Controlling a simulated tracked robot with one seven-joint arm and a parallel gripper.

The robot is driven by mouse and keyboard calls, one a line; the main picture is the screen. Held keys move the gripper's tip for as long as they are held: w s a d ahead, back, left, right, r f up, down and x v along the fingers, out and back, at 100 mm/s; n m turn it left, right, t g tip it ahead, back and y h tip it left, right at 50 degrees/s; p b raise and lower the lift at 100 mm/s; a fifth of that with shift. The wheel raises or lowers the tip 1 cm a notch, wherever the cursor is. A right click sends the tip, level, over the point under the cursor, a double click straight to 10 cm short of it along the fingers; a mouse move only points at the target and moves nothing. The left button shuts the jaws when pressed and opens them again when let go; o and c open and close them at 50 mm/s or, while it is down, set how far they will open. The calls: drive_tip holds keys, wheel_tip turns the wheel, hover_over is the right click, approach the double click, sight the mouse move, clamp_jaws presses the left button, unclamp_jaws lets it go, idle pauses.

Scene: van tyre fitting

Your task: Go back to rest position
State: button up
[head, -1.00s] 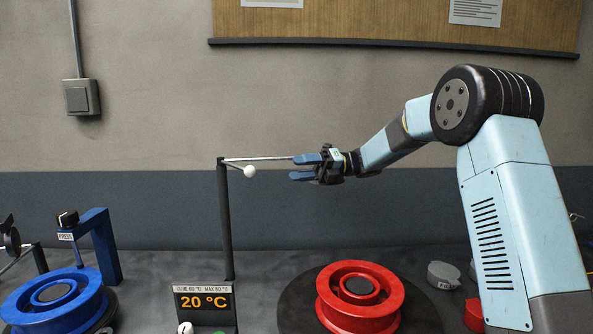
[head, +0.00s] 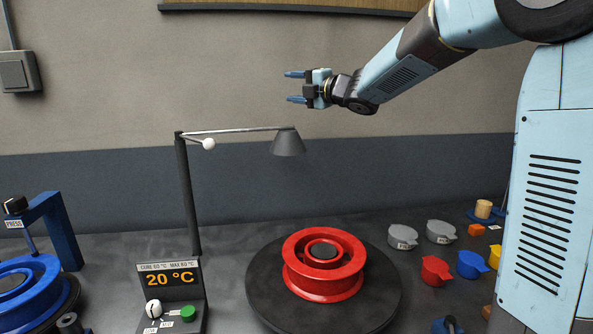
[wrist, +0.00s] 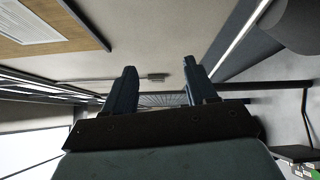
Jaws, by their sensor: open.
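My gripper (head: 296,87) is raised in the air in front of the wall, above the lamp-like arm. Its two blue fingers point left, stand apart and hold nothing. In the wrist view my gripper (wrist: 156,92) also shows its two dark fingers apart with nothing between them. The grey lamp head (head: 288,143) hangs below the gripper, with a clear gap between them. No mark of a rest position shows.
A red wheel rim (head: 324,262) lies on a dark round turntable (head: 262,298). A temperature panel (head: 172,290) reads 20 °C. A blue press (head: 58,228) stands left. Grey, red and blue lidded pots (head: 471,264) sit right. The air left of my gripper is free.

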drive_tip(key=s+d+f+m+t+h, duration=0.1)
drive_tip(key=s+d+f+m+h, duration=0.1)
drive_tip(key=s+d+m+h, duration=0.65)
drive_tip(key=s+d+f+m+t+h, duration=0.15)
drive_tip(key=s+d+m+h, duration=0.35)
drive_tip(key=d+m, duration=0.6)
drive_tip(key=s+d+f+m+g, duration=0.1)
drive_tip(key=s+f+m+g, duration=0.1)
drive_tip(key=s+f, duration=0.3)
drive_tip(key=s+d+f+m+g, duration=0.2)
drive_tip(key=s+f+m+g, duration=0.1)
drive_tip(key=s, duration=0.9)
drive_tip(key=s+d+f+m+g, duration=0.1)
drive_tip(key=s+f+m+g, duration=0.2)
drive_tip(key=s+f+m, duration=0.2)
drive_tip(key=s+f, duration=0.2)
drive_tip(key=s, duration=0.2)
drive_tip(key=shift+s+d+f, duration=0.15)
drive_tip(key=shift+d+f, duration=0.05)
drive_tip(key=shift+f, duration=0.05)
drive_tip(key=shift+g+h, duration=0.25)
